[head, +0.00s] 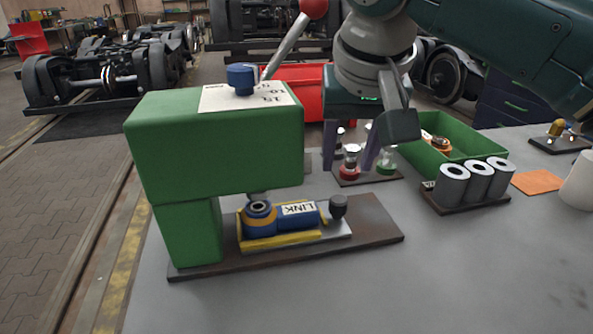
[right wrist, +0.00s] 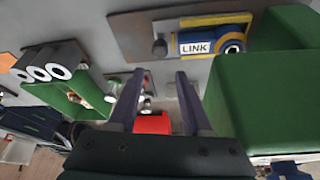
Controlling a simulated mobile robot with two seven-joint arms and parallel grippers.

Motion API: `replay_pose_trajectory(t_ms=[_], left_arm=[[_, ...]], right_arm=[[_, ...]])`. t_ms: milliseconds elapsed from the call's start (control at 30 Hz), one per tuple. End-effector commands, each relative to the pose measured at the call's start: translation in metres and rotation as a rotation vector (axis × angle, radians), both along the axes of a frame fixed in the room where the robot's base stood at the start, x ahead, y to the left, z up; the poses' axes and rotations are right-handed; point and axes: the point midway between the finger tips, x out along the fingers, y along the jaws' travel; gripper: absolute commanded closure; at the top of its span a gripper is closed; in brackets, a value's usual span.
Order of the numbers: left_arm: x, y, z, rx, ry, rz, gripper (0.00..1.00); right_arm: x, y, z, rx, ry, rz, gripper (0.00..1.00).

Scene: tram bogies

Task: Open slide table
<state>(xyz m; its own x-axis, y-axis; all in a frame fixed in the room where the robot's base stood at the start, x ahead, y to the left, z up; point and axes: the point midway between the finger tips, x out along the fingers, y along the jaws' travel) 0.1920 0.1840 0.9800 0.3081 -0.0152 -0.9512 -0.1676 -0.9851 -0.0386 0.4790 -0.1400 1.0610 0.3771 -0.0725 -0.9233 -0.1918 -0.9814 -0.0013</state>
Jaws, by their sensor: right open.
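A green press (head: 215,150) stands on a brown base plate (head: 375,235). Its slide table (head: 300,238), a pale plate with a yellow fixture, sits low beneath the press head, with a dark knob (head: 338,206) at its right end. A blue link (head: 298,209) labelled LINK lies in the fixture, its ring end below the press ram. My right gripper (head: 347,165) is open and empty, above and behind the knob. In the right wrist view the knob (right wrist: 160,47) lies beyond the open fingers (right wrist: 160,80), apart from them. My left gripper is not in view.
A lever with a red ball (head: 314,8) rises behind the press, near my right arm. Small flasks (head: 350,170) stand behind the right gripper. A green bin (head: 478,148) and grey rolls (head: 477,182) are to the right. The front table surface is clear.

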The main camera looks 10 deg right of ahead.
Motion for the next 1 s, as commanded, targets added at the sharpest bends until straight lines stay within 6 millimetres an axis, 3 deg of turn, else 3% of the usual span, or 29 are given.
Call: replay_pose_trajectory(t_ms=[533, 1000], left_arm=[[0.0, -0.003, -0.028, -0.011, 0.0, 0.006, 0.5], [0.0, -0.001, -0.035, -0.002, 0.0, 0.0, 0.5]], right_arm=[[0.03, -0.005, -0.077, -0.001, 0.002, 0.001, 0.51], [0.036, -0.007, -0.089, -0.001, 0.0, 0.003, 0.51]])
